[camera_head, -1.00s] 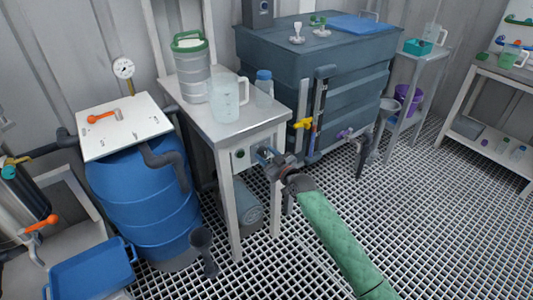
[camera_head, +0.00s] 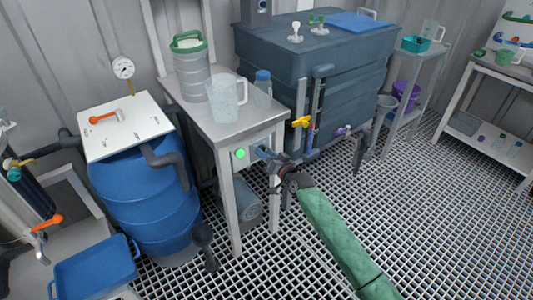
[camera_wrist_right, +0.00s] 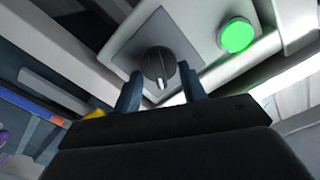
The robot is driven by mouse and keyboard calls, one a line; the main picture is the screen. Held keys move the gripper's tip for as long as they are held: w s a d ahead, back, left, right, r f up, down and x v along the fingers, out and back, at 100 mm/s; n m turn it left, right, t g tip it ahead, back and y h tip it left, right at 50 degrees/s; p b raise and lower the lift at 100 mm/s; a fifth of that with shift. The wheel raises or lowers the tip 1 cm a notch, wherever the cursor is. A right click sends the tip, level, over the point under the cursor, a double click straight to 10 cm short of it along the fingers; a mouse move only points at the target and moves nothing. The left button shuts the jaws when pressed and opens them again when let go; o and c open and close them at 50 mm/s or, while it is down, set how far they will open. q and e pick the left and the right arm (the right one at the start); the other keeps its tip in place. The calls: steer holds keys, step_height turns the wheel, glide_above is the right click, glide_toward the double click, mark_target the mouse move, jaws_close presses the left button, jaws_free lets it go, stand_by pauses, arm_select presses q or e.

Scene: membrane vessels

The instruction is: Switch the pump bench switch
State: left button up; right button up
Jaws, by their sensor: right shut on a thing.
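The pump bench (camera_head: 213,124) is a grey table with a switch panel on its front edge. In the head view the gripper hides the knob. My left gripper is not in view.
A clear jug (camera_head: 228,97), a blue-capped bottle (camera_head: 262,91) and a green-lidded container (camera_head: 189,66) stand on the bench. A blue barrel (camera_head: 150,207) is to the left. A dark tank (camera_head: 345,75) with a yellow valve handle (camera_head: 302,122) stands to the right.

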stand_by(0.5)
steer(key=o, duration=1)
steer(key=shift+c, duration=0.2)
steer(key=v, duration=0.7)
steer(key=shift+s+d, duration=0.25)
steer(key=shift+s, duration=0.05)
